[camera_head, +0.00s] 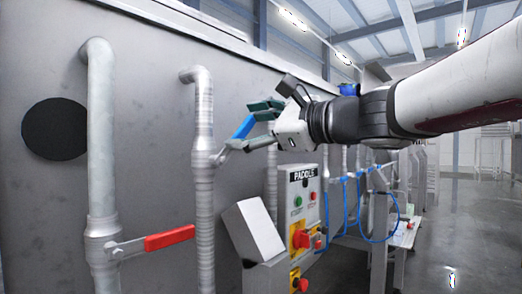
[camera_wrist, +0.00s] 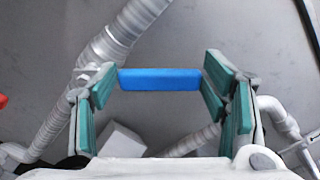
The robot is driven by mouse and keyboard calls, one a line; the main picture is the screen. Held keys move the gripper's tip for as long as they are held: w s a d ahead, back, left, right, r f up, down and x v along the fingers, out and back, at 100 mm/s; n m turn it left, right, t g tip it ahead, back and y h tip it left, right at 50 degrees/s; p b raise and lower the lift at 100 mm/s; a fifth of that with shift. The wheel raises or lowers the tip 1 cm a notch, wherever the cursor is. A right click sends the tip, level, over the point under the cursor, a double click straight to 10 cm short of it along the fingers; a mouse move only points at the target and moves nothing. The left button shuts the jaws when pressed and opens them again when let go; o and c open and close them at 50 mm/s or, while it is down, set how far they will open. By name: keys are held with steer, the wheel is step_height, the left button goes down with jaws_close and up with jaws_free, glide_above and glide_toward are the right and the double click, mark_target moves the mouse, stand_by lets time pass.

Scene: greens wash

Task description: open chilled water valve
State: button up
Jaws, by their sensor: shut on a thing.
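The blue valve handle (camera_head: 243,127) sits on the middle insulated vertical pipe (camera_head: 203,190) and slants up and to the right from it in the head view. In the wrist view the blue handle (camera_wrist: 158,80) spans the gap between the green finger pads, touching at both ends. My gripper (camera_head: 249,128) reaches in from the right and is shut on this handle; it also shows in the wrist view (camera_wrist: 160,95). The handle's link to the valve body is partly hidden by my fingers.
A red-handled valve (camera_head: 169,238) is on the left pipe (camera_head: 101,140), its handle roughly level. A grey control box marked PADDLE (camera_head: 303,205), with buttons and a red knob, stands below my gripper. A blue hose (camera_head: 388,238) hangs at right. Floor is open at far right.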

steer(key=s+a+r+n+b, duration=0.1)
steer(key=s+a+n+b, duration=0.2)
steer(key=n+b, duration=0.6)
steer(key=shift+s+a+r, duration=0.35)
steer(key=shift+s+a, duration=0.05)
steer(key=shift+s, duration=0.4)
steer(key=o, duration=1.7)
steer(key=shift+a, duration=0.1)
steer(key=v, duration=1.2)
